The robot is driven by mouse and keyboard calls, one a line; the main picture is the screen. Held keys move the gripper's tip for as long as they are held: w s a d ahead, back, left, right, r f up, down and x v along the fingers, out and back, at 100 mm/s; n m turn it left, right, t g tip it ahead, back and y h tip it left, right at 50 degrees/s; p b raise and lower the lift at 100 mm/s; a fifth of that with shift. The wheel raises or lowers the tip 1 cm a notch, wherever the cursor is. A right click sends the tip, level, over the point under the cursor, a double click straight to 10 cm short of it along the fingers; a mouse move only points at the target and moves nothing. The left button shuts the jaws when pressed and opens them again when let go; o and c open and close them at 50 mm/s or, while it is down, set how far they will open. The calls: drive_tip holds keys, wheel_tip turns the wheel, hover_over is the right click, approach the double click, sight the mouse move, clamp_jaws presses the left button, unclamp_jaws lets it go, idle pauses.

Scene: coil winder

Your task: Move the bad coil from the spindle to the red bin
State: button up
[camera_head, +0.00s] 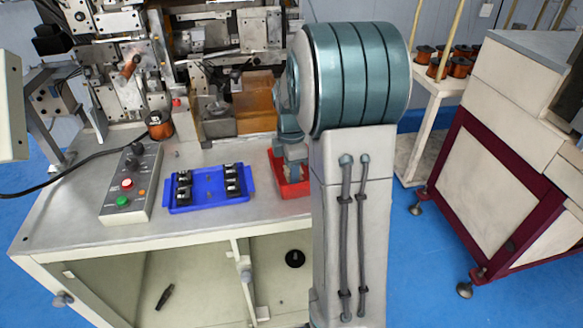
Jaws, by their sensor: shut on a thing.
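The red bin (291,186) sits on the bench right of the blue tray, partly hidden behind my arm's grey column. My teal wrist hangs over the bin, and my gripper (293,170) points down into or just above it. Its fingertips are hard to make out. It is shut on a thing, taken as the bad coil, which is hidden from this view. The winder with its spindle area stands at the back of the bench; I cannot make out a coil on the spindle.
The blue tray (209,189) holds several black coils in two rows. A control box (132,185) with red and green buttons stands to its left. A copper wire spool (159,125) stands behind. A cart (510,170) with a dark red frame is at the right.

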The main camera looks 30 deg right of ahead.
drive_tip(key=shift+f, duration=0.15)
drive_tip(key=o, duration=0.9)
drive_tip(key=shift+o, duration=0.2)
wheel_tip(320, 180, up, 11)
drive_tip(key=s+a+f+m+t, duration=0.1)
drive_tip(key=s+a+f+m, duration=0.1)
drive_tip(key=s+a+m, duration=0.4)
drive_tip(key=s+a+f+m+t, duration=0.1)
drive_tip(key=s+a+m+t, duration=0.1)
drive_tip(key=s+a+m, duration=0.5)
drive_tip(key=s+m, duration=0.2)
drive_tip(key=s, duration=0.4)
drive_tip(key=shift+s+a+f+m, duration=0.15)
drive_tip(key=shift+f+m, duration=0.2)
drive_tip(key=shift+m, duration=0.05)
